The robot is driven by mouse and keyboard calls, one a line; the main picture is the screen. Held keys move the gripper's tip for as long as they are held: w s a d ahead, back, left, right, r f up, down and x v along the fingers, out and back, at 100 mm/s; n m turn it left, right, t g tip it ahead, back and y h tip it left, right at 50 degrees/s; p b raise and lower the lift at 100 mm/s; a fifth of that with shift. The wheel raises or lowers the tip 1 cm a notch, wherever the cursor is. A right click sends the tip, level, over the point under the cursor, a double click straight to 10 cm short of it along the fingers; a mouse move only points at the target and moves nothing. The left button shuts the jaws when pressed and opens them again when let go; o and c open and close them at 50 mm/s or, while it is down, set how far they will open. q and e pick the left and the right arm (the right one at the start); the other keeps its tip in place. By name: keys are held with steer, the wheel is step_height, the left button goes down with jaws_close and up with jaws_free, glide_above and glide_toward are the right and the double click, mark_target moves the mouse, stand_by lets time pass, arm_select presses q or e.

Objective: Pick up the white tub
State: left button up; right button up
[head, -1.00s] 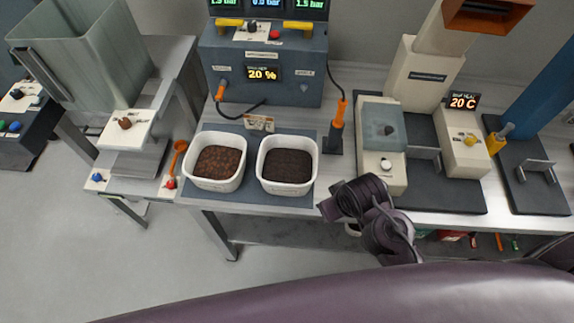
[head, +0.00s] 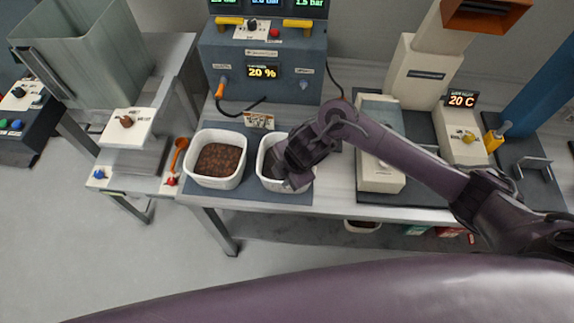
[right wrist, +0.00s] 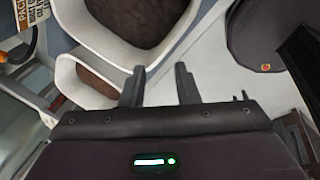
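Two white tubs stand side by side on a dark mat. The left tub (head: 196,171) holds brown lumpy material. The right tub (head: 266,180) holds darker material, and my right gripper (head: 291,183) is over its right side, hiding much of it. In the right wrist view the two fingers of the right gripper (right wrist: 159,72) are apart, with white tub rims (right wrist: 90,43) just ahead of them. I cannot tell whether the fingers touch a wall. My left gripper is not in view.
A grey console (head: 262,62) reading 20 % stands behind the tubs, with a small sign (head: 259,120) in between. A beige machine (head: 379,172) stands to the right, under my right arm.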

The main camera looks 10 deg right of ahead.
steer(key=d+n+g+h, duration=0.1)
steer(key=d+g+h, duration=0.1)
steer(key=d, duration=0.6)
steer(key=f+b, duration=0.1)
steer(key=f, duration=0.1)
steer(key=a+f+b, duration=0.1)
steer(key=f, duration=0.2)
steer(key=w+f+b, duration=0.1)
steer(key=f, duration=0.1)
steer(key=shift+a+f+b, duration=0.2)
steer(key=shift+b, duration=0.2)
steer(key=shift+f, duration=0.25)
jaws_close()
steer(key=shift+w+r, duration=0.1)
